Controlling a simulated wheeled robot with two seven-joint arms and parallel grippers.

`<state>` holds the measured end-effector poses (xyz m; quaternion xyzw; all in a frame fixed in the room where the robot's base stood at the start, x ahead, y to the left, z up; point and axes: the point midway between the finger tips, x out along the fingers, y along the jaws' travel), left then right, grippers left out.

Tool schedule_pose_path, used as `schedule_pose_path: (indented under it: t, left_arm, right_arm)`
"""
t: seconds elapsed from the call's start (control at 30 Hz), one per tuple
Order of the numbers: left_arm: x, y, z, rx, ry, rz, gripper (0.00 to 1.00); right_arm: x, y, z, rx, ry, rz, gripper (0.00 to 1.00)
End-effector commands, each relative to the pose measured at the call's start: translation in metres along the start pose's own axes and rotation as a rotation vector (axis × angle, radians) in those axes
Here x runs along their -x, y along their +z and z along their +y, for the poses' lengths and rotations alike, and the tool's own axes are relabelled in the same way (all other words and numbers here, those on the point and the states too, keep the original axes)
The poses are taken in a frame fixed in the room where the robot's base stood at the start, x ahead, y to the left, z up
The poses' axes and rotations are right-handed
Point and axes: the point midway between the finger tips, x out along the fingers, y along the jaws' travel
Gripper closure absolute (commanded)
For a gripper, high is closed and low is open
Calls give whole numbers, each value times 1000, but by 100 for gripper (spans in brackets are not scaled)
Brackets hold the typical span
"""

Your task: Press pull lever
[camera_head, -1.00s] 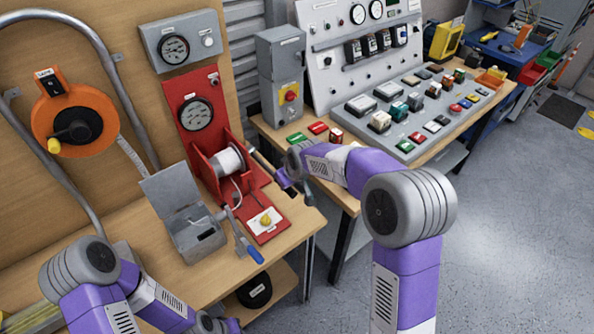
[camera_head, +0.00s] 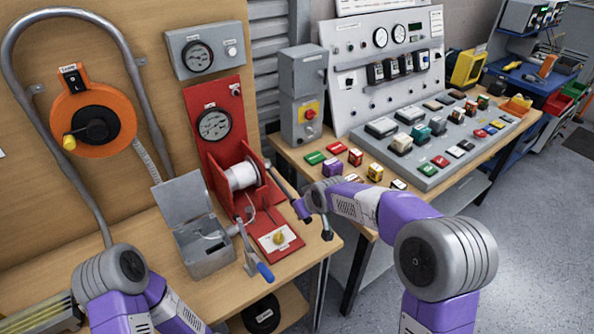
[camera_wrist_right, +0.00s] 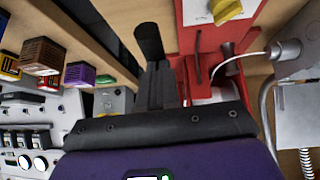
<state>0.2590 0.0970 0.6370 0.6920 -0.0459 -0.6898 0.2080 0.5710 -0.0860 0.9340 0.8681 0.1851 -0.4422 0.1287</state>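The red winch unit (camera_head: 214,156) stands on the wooden bench with a white spool (camera_head: 240,176). A dark lever-like rod (camera_head: 281,180) slopes from its right side toward my right gripper (camera_head: 308,206). A blue-handled lever (camera_head: 264,271) sits in front, between the open grey box and the red base. In the right wrist view, my right fingers (camera_wrist_right: 160,82) are close together in the middle, with a black cylindrical grip (camera_wrist_right: 149,41) at their tips. I cannot tell whether they clasp it.
The open grey box (camera_head: 207,258) stands left of the red base, which carries a yellow knob (camera_head: 279,238). An orange reel (camera_head: 92,118) hangs on the wall. Small coloured blocks and a grey console (camera_head: 455,172) fill the right bench. Floor at right is clear.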

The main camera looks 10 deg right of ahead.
Motion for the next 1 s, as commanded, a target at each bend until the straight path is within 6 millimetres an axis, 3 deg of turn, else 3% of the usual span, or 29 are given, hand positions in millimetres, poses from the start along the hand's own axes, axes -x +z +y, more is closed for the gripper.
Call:
schedule_pose_path:
  t: [0.03,0.37,0.57,0.8,1.0]
  left_arm:
    - [-1,0,0,0,0,0,100]
    - [5,0,2,0,0,0,100]
    - [27,1,10,0,0,0,100]
    - [34,2,13,0,0,0,100]
    - [38,2,14,0,0,0,100]
  right_arm:
    - [-7,13,-1,-5,-5,-35,100]
    - [2,7,-1,-6,-3,-32,100]
    - [39,-18,-7,2,-2,-8,100]
    - [94,-16,-6,1,-1,-1,100]
    - [126,-15,-7,4,-1,1,100]
